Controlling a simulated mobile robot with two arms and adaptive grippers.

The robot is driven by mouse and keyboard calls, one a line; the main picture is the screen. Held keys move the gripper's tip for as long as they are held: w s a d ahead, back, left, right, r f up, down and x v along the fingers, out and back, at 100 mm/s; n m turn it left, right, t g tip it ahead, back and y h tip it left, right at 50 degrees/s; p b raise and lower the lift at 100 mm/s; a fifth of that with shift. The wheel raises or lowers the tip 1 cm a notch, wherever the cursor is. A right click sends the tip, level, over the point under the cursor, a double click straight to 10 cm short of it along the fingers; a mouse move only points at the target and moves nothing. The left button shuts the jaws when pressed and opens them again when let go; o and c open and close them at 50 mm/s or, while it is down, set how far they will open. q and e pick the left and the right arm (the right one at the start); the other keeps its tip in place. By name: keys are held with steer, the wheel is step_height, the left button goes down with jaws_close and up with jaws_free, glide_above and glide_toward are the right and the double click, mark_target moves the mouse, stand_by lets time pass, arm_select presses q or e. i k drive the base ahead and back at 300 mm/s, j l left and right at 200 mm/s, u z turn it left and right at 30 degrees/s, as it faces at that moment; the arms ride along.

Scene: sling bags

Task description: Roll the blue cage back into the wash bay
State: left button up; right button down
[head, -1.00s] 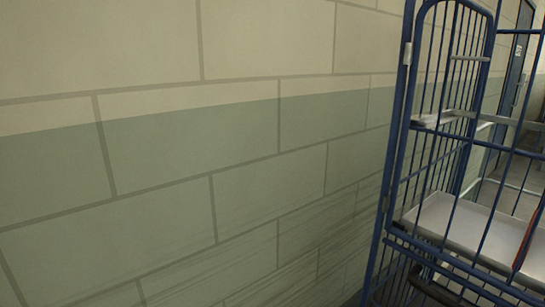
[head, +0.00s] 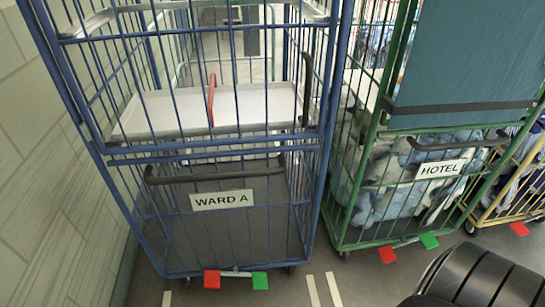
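The blue cage (head: 322,130) stands upright on the floor at the left and centre of the head view, close to the block wall. It carries a "WARD A" sign (head: 222,201), a dark horizontal handle (head: 170,178) and a white shelf (head: 180,112) that looks empty. A red strap or bar (head: 211,98) shows at the shelf. A red pedal (head: 212,279) and a green pedal (head: 260,281) sit at its front foot. Neither of my grippers shows. I cannot make out which area is the wash bay.
A green cage (head: 333,215) with a "HOTEL" sign (head: 440,169) and bagged laundry stands close on the right. A yellow cage (head: 512,206) is beyond it. The pale block wall (head: 40,190) runs along the left. Floor lines (head: 322,290) lie in front.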

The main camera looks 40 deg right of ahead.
mark_target(243, 213)
steer(key=z, duration=0.7)
